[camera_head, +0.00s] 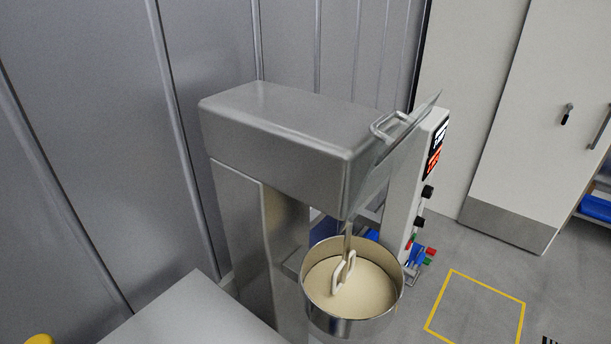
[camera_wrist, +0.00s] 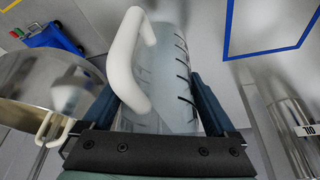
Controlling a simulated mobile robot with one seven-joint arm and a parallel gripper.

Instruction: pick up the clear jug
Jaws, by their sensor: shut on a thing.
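The clear jug (camera_wrist: 172,75) fills the middle of the wrist view. It has a translucent body, dark graduation marks along its right side and a thick white handle (camera_wrist: 122,62) facing left. My gripper (camera_wrist: 152,88) is shut on the jug, with one dark blue finger on each side of its body. The jug's lower end is partly hidden behind the black gripper bar. Whether it rests on anything cannot be told. Neither the jug nor my gripper shows in the head view.
A steel mixer (camera_head: 275,140) stands mid-view in the head view, its bowl (camera_head: 316,316) holding pale contents and a hook. The bowl (camera_wrist: 25,85) also shows left in the wrist view. Yellow-marked floor (camera_head: 476,310) looks mostly clear.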

